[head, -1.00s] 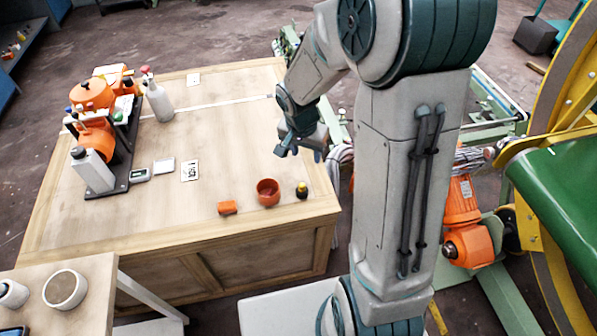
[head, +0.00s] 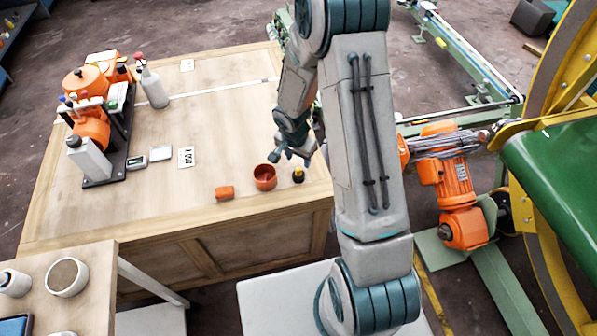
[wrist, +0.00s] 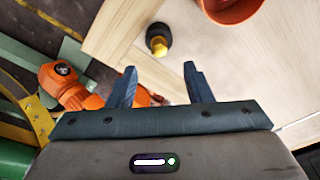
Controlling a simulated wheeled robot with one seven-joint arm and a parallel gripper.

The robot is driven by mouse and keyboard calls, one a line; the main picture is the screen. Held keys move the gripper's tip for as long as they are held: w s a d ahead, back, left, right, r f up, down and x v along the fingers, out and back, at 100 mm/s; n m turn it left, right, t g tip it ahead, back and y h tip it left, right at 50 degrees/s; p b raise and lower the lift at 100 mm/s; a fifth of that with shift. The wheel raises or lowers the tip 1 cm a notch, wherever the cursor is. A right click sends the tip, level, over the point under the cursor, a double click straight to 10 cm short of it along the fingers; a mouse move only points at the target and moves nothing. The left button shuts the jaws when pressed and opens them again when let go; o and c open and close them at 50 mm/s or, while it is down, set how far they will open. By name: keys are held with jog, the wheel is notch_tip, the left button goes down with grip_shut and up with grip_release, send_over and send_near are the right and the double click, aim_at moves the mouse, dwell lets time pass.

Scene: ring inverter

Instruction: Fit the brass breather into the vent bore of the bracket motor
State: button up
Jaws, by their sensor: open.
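The brass breather (head: 298,175), a small dark piece with a yellow part, stands on the wooden table near its front right corner. In the wrist view the breather (wrist: 158,40) lies just beyond the gap between my fingertips, roughly centred. My gripper (wrist: 160,68) is open and empty; in the head view my gripper (head: 291,155) hangs over the table close to the breather. An orange motor (head: 447,180), likely the bracket motor, sits on the green frame at the right, partly behind my arm; it also shows in the wrist view (wrist: 68,85). I cannot make out its vent bore.
An orange cup (head: 265,177) stands just left of the breather, with a small orange cylinder (head: 225,192) farther left. A dark rack (head: 118,140) with orange parts and bottles fills the table's left side. The table's middle is mostly clear. A yellow wheel frame (head: 570,85) stands right.

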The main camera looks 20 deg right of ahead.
aim_at(299, 169)
jog(key=shift+f+p, duration=0.4)
jog(key=shift+f, duration=2.2)
grip_shut()
